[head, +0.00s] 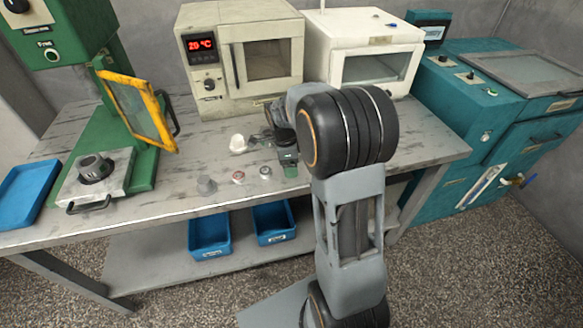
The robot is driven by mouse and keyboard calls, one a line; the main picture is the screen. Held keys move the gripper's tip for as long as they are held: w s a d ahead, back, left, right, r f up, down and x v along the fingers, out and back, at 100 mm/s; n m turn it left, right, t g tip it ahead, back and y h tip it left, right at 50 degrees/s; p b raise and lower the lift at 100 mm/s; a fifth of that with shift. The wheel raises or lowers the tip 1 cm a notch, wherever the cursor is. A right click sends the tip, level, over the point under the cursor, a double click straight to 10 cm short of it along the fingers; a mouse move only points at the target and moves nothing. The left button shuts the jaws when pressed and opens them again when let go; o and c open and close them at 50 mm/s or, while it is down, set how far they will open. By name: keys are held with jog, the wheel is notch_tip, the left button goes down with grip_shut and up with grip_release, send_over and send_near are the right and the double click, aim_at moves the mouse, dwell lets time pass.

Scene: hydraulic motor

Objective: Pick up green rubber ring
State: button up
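I cannot make out a green rubber ring for certain. A small dark-green patch (288,157) shows at the end of my arm, above the grey workbench (330,168), and I cannot tell whether it is a part or my own hardware. My gripper is around there, low over the bench and largely hidden by my arm and its dark wrist, so its fingers are not clear. Small parts lie to its left: a white part (237,144), a grey cup-like part (206,185), a small round part with a reddish middle (238,177) and a small grey part (265,172).
A beige oven (217,97) and a white oven (330,55) stand at the back. A green press (120,150) with a yellow-framed guard (138,110) is at left, beside a blue tray (28,190). Teal machine (480,120) at right. Blue bins (209,235) sit on the lower shelf.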

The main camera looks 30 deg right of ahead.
jog(key=shift+f, duration=0.2)
jog(key=shift+c, duration=0.3)
jog(key=c, duration=0.9)
jog(key=shift+c, duration=0.2)
jog(key=shift+r, duration=0.2)
